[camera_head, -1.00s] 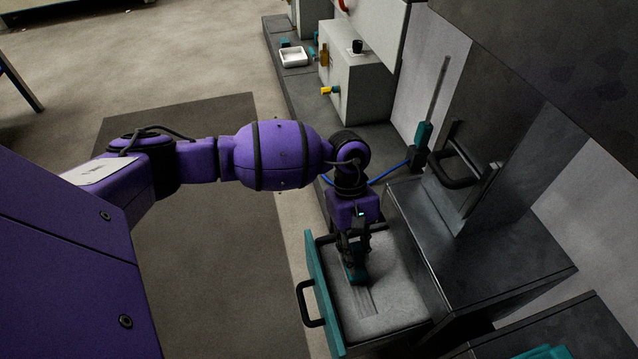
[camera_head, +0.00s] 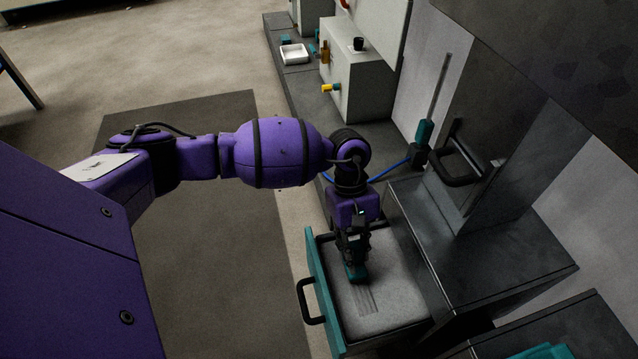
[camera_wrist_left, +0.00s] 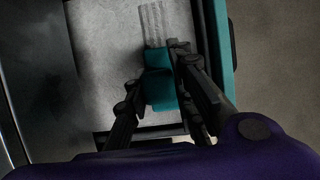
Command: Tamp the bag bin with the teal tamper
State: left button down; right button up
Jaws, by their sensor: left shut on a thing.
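The teal tamper (camera_head: 357,274) is in my left gripper (camera_head: 355,258), whose fingers are shut on it and point down. It also shows between the fingers in the left wrist view (camera_wrist_left: 160,88). The bag bin (camera_head: 315,290) is a pulled-out drawer with a teal front and black handle. Its inside is filled with a grey, flat-looking surface with a striped patch (camera_head: 367,299) beside the tamper. The tamper is over this surface, low and near its middle; I cannot tell whether it touches. My right gripper is not in view.
A dark cabinet (camera_head: 470,245) with a black-handled upright front stands right of the bin. A grey box (camera_head: 357,85) with a yellow-tipped knob and a white tray (camera_head: 293,54) sit on the ledge behind. Open floor (camera_head: 200,270) lies left of the bin.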

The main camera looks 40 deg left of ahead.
pick_arm(q)
jog(key=r+p, duration=0.1)
jog(key=r, duration=0.2)
jog(key=r+p, duration=0.2)
jog(key=shift+w+r, duration=0.2)
jog(key=shift+r, duration=0.7)
jog(key=shift+d, duration=0.1)
